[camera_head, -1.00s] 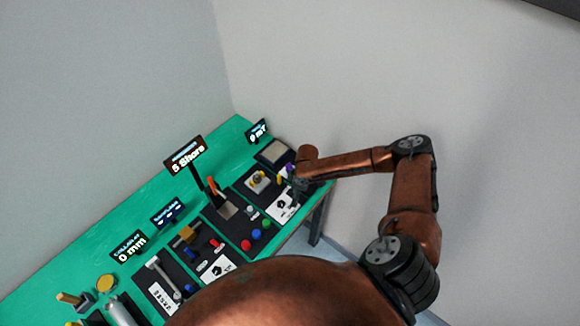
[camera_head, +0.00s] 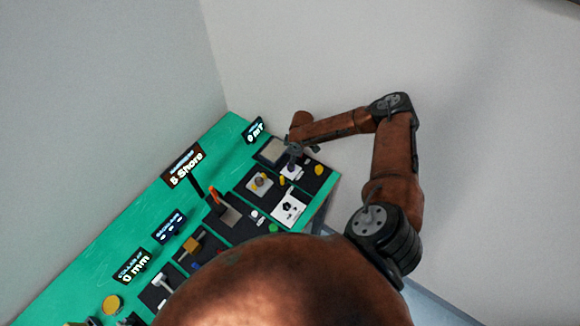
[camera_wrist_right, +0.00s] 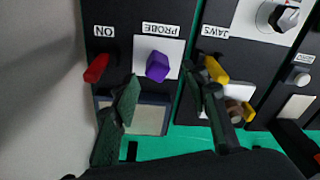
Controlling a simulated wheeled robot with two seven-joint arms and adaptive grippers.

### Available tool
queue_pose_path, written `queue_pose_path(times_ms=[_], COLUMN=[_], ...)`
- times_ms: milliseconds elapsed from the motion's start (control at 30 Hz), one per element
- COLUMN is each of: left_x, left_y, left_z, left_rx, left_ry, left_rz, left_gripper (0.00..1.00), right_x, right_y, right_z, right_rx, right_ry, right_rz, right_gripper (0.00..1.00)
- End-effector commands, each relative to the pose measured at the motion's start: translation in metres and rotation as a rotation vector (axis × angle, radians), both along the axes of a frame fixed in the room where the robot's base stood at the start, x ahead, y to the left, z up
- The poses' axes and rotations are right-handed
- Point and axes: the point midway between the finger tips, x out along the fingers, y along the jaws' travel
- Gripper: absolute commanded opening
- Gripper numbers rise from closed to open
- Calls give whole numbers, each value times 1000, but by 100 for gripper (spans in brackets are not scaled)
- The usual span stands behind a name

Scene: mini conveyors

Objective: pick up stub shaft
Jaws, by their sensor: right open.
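My right gripper (camera_head: 293,150) is over the far-right panel of the green bench, and its arm comes in from the right. In the right wrist view its two dark fingers (camera_wrist_right: 162,82) are apart with nothing between them, near a purple knob (camera_wrist_right: 157,66). A short brownish round piece (camera_wrist_right: 236,111) sits in a yellow and white fixture beyond the right finger, partly hidden by it; I cannot tell for sure if it is the stub shaft. In the head view a small fixture with a round piece (camera_head: 260,182) stands on the neighbouring panel. My left gripper is out of view.
A red lever (camera_wrist_right: 96,68) and a yellow lever (camera_wrist_right: 216,70) stand on either side of the knob. A pale plate (camera_wrist_right: 150,119) lies behind the fingers. Upright signs (camera_head: 183,164) line the bench's back. Walls rise behind and left.

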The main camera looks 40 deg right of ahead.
Motion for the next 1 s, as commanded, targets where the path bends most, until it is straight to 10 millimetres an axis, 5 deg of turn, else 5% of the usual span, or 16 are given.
queue_pose_path(times_ms=[167, 300, 600, 1000], left_x=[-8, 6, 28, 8], left_y=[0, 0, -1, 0], left_z=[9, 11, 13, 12], left_rx=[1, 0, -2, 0], left_ry=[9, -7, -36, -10], left_rz=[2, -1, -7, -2], left_gripper=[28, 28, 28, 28], right_x=[6, 8, 9, 9], right_y=[1, 3, 4, 4], right_z=[-22, -39, -45, -45], right_rx=[0, 0, 1, 1], right_ry=[0, 0, -1, -1], right_rz=[1, 3, 5, 5], right_gripper=[41, 41, 41, 14])
